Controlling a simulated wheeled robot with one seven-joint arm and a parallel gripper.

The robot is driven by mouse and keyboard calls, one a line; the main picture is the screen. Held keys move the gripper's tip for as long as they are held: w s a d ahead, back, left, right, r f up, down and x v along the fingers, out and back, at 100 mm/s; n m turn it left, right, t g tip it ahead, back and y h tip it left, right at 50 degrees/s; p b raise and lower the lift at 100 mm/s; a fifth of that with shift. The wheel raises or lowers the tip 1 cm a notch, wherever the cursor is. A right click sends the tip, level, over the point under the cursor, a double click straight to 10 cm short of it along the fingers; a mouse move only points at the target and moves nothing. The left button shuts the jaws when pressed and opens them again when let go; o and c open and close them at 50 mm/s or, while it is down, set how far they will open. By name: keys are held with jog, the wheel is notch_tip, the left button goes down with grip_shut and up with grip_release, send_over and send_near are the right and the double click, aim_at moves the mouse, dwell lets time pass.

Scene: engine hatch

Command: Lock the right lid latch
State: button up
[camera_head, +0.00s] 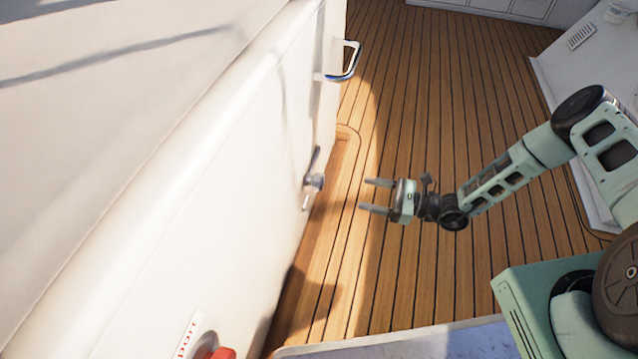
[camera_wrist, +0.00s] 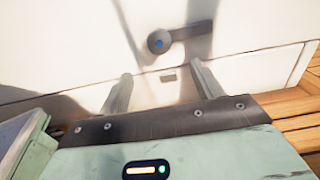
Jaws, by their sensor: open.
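A metal latch (camera_head: 316,181) sits on the white side wall, left of my gripper in the head view. It has a round hub and a thin lever running roughly up and down along the wall in that view. In the wrist view the latch (camera_wrist: 160,41) shows its round hub with a blue centre, and a dark lever points right. My gripper (camera_head: 367,195) is open and empty, its fingers pointing at the wall, a short gap from the latch. In the wrist view the fingertips (camera_wrist: 162,70) are below the hub, one to each side.
A chrome handle (camera_head: 346,63) sticks out of the white wall (camera_head: 215,170) farther along. A red knob (camera_head: 217,352) with a "port" label is at the lower edge. Clear wooden deck (camera_head: 430,90) lies right of the wall.

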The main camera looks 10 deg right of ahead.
aim_at(323, 183)
jog(key=b+x, duration=0.5)
jog(key=x, duration=0.8)
jog(key=shift+w+a, duration=0.15)
jog(key=shift+a, duration=0.25)
jog(key=shift+w+a+r, duration=0.1)
jog(key=shift+w+a, duration=0.05)
jog(key=shift+a, duration=0.15)
jog(key=shift+c, duration=0.4)
jog(key=c, duration=0.9)
